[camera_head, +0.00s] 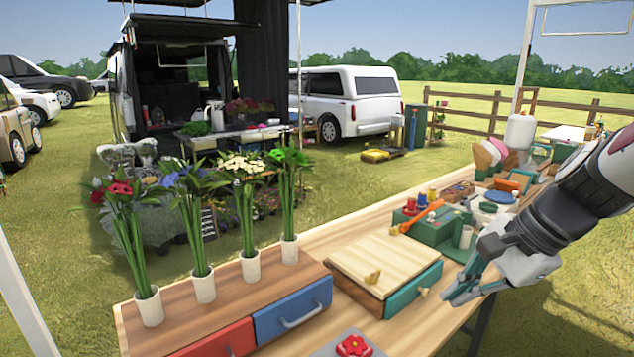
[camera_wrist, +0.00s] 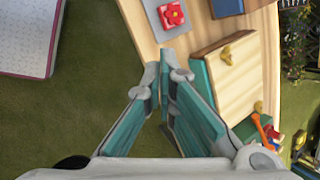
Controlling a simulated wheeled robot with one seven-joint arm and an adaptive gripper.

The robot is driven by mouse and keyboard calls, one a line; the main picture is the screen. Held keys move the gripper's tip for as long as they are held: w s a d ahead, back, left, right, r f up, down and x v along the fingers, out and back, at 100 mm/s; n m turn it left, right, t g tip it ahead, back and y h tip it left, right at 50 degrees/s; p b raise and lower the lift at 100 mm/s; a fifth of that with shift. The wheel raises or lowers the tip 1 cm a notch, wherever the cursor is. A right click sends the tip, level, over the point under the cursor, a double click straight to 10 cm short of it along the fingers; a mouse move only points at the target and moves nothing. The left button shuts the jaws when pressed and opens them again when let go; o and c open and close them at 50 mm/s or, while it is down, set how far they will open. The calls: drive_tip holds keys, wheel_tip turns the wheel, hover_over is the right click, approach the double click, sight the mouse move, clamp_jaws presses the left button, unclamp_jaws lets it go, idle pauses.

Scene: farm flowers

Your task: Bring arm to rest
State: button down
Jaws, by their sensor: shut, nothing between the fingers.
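My gripper (camera_head: 466,293) is at the right in the head view, beside the table's front edge and right of the wooden box with the teal drawer (camera_head: 412,291). It is shut and empty, apart from the things on the table. In the wrist view its teal fingers (camera_wrist: 163,72) come together at the tips, over the wooden table's edge. My arm reaches in from the right side of the head view.
The wooden table (camera_head: 372,225) holds a drawer unit (camera_head: 290,317) with flowers in white pots, a red flower piece (camera_head: 353,346) and a green toolbox (camera_head: 432,228). Grass is open on the near side. A pale panel (camera_wrist: 26,38) lies left in the wrist view.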

drive_tip(key=s+a+r+n+h+p, duration=0.1)
drive_tip(key=s+r+n, duration=0.2)
drive_tip(key=s, duration=0.3)
drive_tip(key=s+a+r+n+h+p, duration=0.1)
drive_tip(key=s+r+n+h+p, duration=0.1)
drive_tip(key=s+n, duration=0.4)
drive_tip(key=s+a+r+n+t+h+p, duration=0.1)
drive_tip(key=s+r+n+p, duration=0.1)
drive_tip(key=s+n, duration=0.3)
drive_tip(key=s+r, duration=0.1)
drive_tip(key=s, duration=0.2)
drive_tip(key=shift+r+h, duration=0.3)
drive_tip(key=shift+r, duration=0.05)
